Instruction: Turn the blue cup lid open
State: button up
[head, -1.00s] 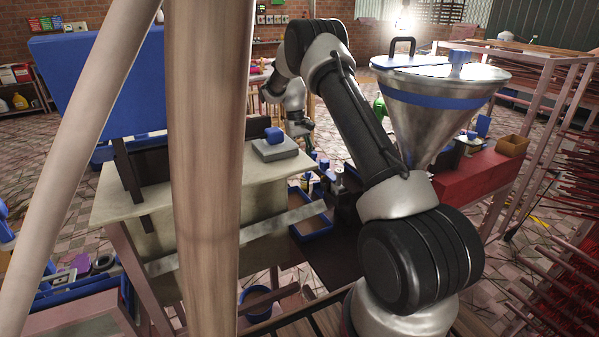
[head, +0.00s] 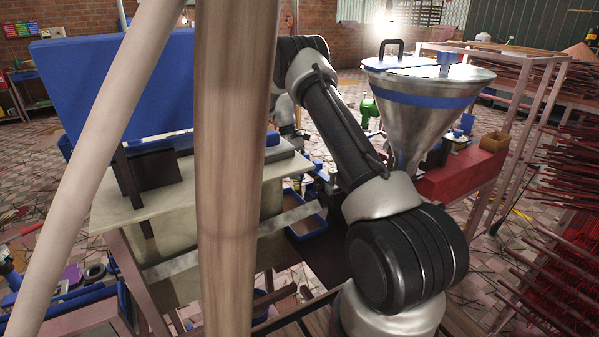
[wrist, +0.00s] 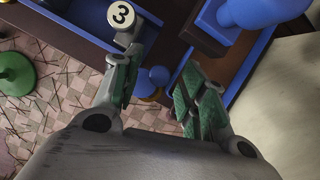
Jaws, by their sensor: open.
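My gripper (wrist: 155,84) is open in the wrist view, with green pads on its fingers and nothing held. Small blue rounded things (wrist: 152,78) show beyond the gap between the fingers; I cannot tell whether one is the blue cup lid, or whether it is open. A larger blue rounded thing (wrist: 258,8) is cut off at the top right. In the head view the wooden post and my own arm cover most of the gripper, so its distance to the blue things is unclear.
A white round piece marked 3 (wrist: 121,15) stands by the left finger. A wooden post (head: 238,180) stands close in front. A steel funnel (head: 425,105) is right of my arm, near a red bench (head: 460,173). A blue tray (head: 308,222) lies below.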

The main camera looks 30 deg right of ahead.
jog(key=shift+f, duration=0.2)
grip_shut()
